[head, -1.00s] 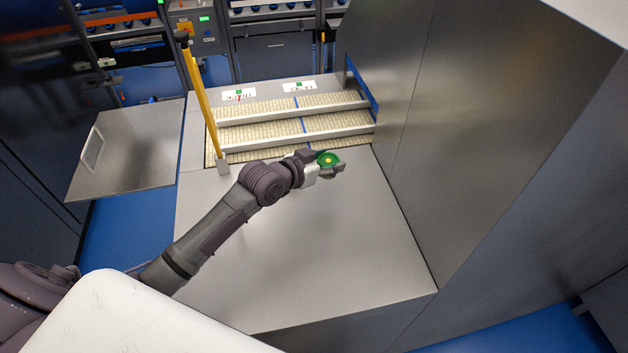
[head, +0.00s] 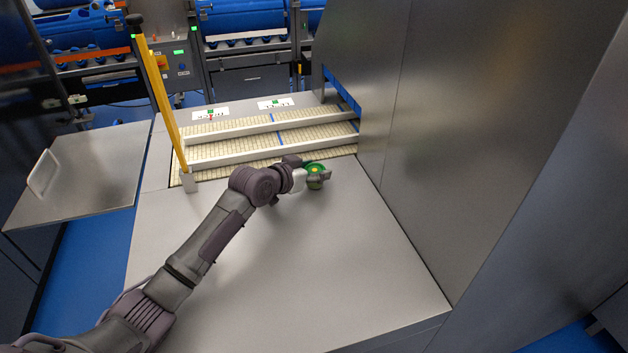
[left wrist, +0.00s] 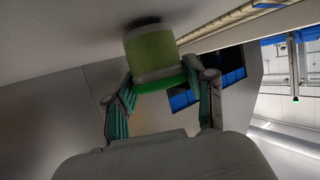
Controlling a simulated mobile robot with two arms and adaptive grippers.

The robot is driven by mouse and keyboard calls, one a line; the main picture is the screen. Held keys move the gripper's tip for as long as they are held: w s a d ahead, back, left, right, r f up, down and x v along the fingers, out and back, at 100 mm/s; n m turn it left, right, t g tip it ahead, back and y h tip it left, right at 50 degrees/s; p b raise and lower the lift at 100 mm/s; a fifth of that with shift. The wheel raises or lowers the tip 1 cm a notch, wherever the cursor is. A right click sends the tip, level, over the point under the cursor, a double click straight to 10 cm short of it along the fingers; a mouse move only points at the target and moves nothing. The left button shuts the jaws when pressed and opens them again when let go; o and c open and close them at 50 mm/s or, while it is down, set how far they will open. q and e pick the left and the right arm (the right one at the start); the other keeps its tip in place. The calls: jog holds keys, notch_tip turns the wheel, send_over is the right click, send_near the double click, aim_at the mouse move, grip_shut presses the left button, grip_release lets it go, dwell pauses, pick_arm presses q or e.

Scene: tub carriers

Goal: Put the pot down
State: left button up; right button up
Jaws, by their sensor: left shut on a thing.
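A small green pot (head: 315,169) with a yellow spot on top is between the fingers of my left gripper (head: 316,178), which is shut on it. They are over the grey metal worktop (head: 270,250), near the belt's front edge. In the left wrist view the pot (left wrist: 151,50) has a pale band and a brighter green rim, with a finger of the gripper (left wrist: 160,92) on each side. A dark shadow lies close to its far end, near the metal surface. I cannot tell if it touches. My right gripper is not in view.
Behind the pot lies a beige belt (head: 235,145) with metal rails. A yellow post (head: 163,100) stands at its left. A tall metal cabinet wall (head: 440,130) closes the right side. The front worktop is clear.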

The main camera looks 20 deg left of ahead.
pick_arm(q)
jog(key=shift+f, duration=0.15)
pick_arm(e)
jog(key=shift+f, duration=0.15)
pick_arm(q)
jog(key=shift+f, duration=0.1)
jog(key=o, duration=0.7)
jog(key=shift+f, duration=0.1)
jog(key=o, duration=0.5)
jog(key=shift+c, duration=0.2)
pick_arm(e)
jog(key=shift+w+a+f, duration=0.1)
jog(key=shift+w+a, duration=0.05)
pick_arm(q)
jog(key=shift+r, duration=0.2)
jog(key=p+v, duration=0.9)
jog(key=v, duration=0.2)
jog(key=shift+r, duration=0.15)
jog(key=shift+s+a+p, duration=0.15)
jog(key=shift+s+p, duration=0.2)
jog(key=shift+s, duration=0.05)
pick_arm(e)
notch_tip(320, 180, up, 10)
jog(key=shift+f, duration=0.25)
